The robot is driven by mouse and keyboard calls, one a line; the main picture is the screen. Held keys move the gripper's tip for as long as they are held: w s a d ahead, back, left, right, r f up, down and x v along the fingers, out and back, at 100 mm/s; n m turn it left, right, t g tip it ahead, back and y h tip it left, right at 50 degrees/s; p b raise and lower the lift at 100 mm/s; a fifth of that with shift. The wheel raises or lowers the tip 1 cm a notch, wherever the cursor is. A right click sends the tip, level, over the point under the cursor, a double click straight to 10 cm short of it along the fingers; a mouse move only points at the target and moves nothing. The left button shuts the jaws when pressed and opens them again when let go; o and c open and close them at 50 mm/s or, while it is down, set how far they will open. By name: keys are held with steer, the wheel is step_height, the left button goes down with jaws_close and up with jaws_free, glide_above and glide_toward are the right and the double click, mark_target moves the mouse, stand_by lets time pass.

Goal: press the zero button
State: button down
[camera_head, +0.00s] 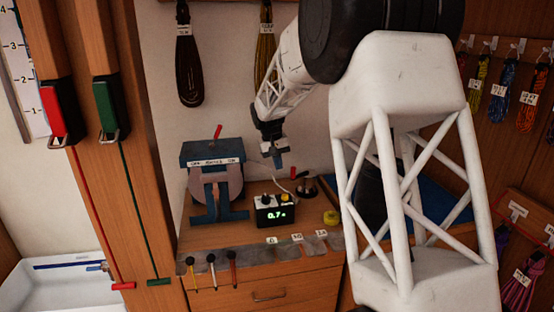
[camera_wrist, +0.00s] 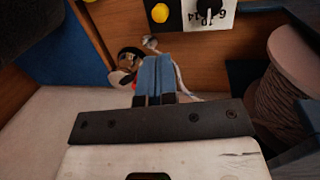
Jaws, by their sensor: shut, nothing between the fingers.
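A small black box with a green readout (camera_head: 275,214) showing about 0.7 stands on the wooden counter. On its top are a yellow button (camera_head: 284,197) and a dark knob (camera_head: 267,198); I cannot read a zero label. In the wrist view the yellow button (camera_wrist: 160,12) and the knob (camera_wrist: 208,8) with a white number scale show at the top edge. My gripper (camera_head: 278,162) is in the air above the box, apart from it. Its blue fingers (camera_wrist: 153,76) are together and empty in the wrist view.
A blue-framed winder (camera_head: 213,180) with a grey reel stands left of the box. A small black-based fitting (camera_head: 305,187) with a pale cable is behind it to the right. A yellow round piece (camera_head: 331,217) lies at right. Tools (camera_head: 211,260) hang at the counter's front.

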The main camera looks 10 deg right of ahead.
mark_target(284, 195)
steer(key=x, duration=1)
steer(key=shift+f, duration=0.25)
steer(key=shift+x, duration=1.05)
steer(key=shift+a+f, duration=0.1)
steer(key=shift+a, duration=0.1)
steer(key=v, duration=1.4)
steer(key=shift+r, duration=0.35)
steer(key=shift+d, duration=0.1)
